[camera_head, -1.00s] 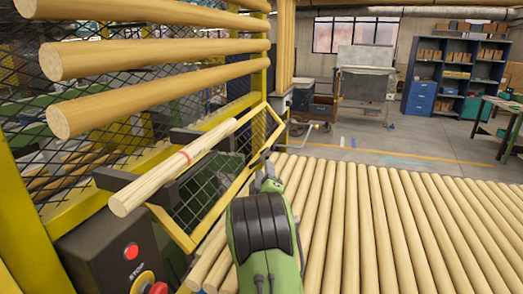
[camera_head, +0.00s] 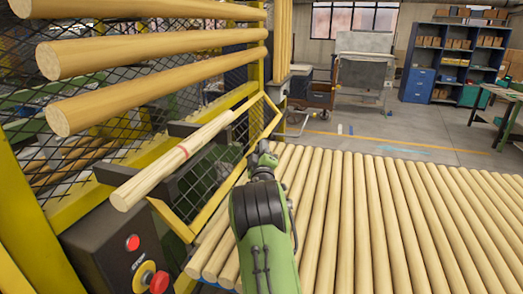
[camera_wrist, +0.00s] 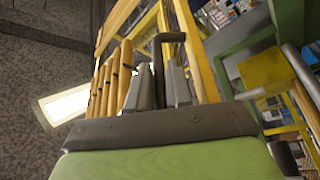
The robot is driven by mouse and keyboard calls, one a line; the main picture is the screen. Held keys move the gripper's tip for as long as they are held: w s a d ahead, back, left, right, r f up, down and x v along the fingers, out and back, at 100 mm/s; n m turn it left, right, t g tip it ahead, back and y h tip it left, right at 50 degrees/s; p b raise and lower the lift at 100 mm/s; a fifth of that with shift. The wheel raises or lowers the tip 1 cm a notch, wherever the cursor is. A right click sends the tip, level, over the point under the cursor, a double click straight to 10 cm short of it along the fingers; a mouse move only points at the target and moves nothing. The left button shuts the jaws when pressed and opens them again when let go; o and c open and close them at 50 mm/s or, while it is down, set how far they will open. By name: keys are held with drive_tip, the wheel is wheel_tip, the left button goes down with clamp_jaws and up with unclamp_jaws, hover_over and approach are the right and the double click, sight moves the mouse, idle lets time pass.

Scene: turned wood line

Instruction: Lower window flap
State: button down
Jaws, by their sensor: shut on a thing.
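The window flap (camera_head: 212,209) is a yellow-framed mesh panel at the lower part of the yellow guard. It stands out at a slant beside the roller bed in the head view. My gripper (camera_head: 263,155) is at the flap's outer edge, partly hidden behind my own green and black arm. In the wrist view, my grey fingers (camera_wrist: 160,92) are closed around a dark bent handle (camera_wrist: 157,62), next to yellow bars. The exact contact is small and hard to make out.
A wooden pole (camera_head: 170,163) with a red band lies on dark supports (camera_head: 120,176) above the flap. A control box (camera_head: 105,250) with an emergency stop button (camera_head: 152,279) is at lower left. Rollers (camera_head: 400,215) fill the right. Thick wooden bars (camera_head: 150,87) cross the guard.

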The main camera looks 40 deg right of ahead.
drive_tip(key=shift+f+b, duration=0.15)
drive_tip(key=shift+b, duration=0.15)
drive_tip(key=w+a+f+b, duration=0.3)
drive_tip(key=w+f+b, duration=0.2)
drive_tip(key=b, duration=0.5)
drive_tip(key=shift+w+a+f+b, duration=0.25)
drive_tip(key=shift+w+f+b, duration=0.15)
drive_tip(key=shift+w, duration=0.35)
drive_tip(key=c, duration=1.1)
unclamp_jaws()
drive_tip(key=r+v, duration=0.1)
drive_tip(key=v, duration=0.3)
drive_tip(key=b+v, duration=0.1)
drive_tip(key=v, duration=0.3)
drive_tip(key=r+b+v, duration=0.1)
drive_tip(key=v, duration=0.4)
drive_tip(key=shift+s+a+r, duration=0.15)
drive_tip(key=shift+r, duration=0.15)
